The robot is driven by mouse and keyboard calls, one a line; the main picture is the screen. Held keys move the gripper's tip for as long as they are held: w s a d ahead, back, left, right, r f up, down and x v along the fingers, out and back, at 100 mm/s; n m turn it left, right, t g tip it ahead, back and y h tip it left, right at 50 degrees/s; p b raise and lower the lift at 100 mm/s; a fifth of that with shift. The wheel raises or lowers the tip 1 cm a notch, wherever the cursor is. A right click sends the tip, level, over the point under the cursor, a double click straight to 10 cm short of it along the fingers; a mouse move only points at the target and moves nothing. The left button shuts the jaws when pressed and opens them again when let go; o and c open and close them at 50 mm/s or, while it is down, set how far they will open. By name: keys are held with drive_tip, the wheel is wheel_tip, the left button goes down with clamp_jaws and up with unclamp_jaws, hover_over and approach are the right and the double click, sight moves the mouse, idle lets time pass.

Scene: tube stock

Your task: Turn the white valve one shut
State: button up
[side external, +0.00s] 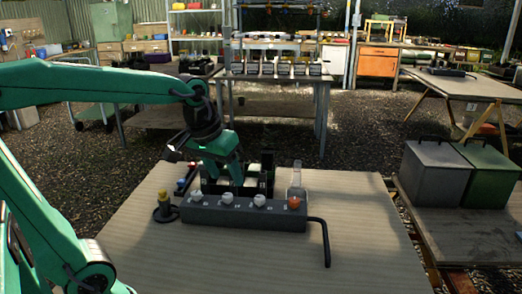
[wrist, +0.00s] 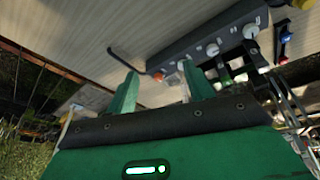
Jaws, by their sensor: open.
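A long grey valve block (side external: 245,215) lies on the table, with several white knobs and an orange knob (side external: 293,203) along its top. The white knobs include one at the left end (side external: 197,198), one in the middle (side external: 236,201) and one beside the orange knob (side external: 259,199). Their labels are too small to read, so I cannot tell which is valve one. My gripper (side external: 226,180) is open, pointing down just behind the block, apart from the knobs. In the wrist view my gripper (wrist: 160,72) shows empty fingers, with the grey block (wrist: 222,32) beyond them.
A black bent pipe (side external: 322,240) runs from the block's right end. A clear bottle (side external: 297,178) stands behind that end. A yellow-topped post (side external: 164,205) stands to the left. A dark rack (side external: 266,175) is behind the block. The table in front is clear.

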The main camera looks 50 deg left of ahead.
drive_tip(key=w+a+f+n+g, duration=0.2)
drive_tip(key=w+a+f+n, duration=0.15)
drive_tip(key=w, duration=0.55)
drive_tip(key=n+g, duration=0.2)
drive_tip(key=n, duration=0.2)
hover_over(260, 197)
wheel_tip(260, 197, down, 7)
drive_tip(key=shift+a, duration=0.1)
drive_tip(key=shift+f, duration=3.9)
drive_tip(key=c, duration=1)
